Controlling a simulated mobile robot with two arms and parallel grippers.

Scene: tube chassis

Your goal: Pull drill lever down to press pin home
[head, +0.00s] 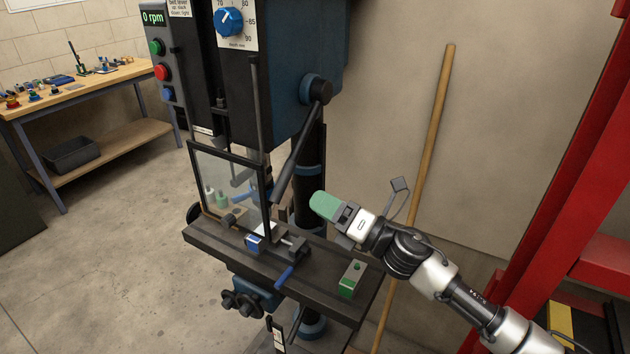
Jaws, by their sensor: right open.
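The drill press (285,60) stands in the middle of the head view. A dark lever (297,150) slants from the hub (316,89) on its right side down and left to a thicker grip. Below, a vise (280,247) with blue parts sits on the drill table, by the lower edge of the clear guard. I cannot make out the pin. My right gripper (323,205), with green fingertips, is right of the lever's lower end, above the table. It is open, looks empty and appears apart from the lever. My left gripper is out of view.
The dark drill table (215,240) carries a small green-and-grey block (352,278) at its right. A framed clear guard (228,180) stands at the left. A wooden pole (432,140) leans on the wall behind my right arm. A red frame (590,120) bounds the right side.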

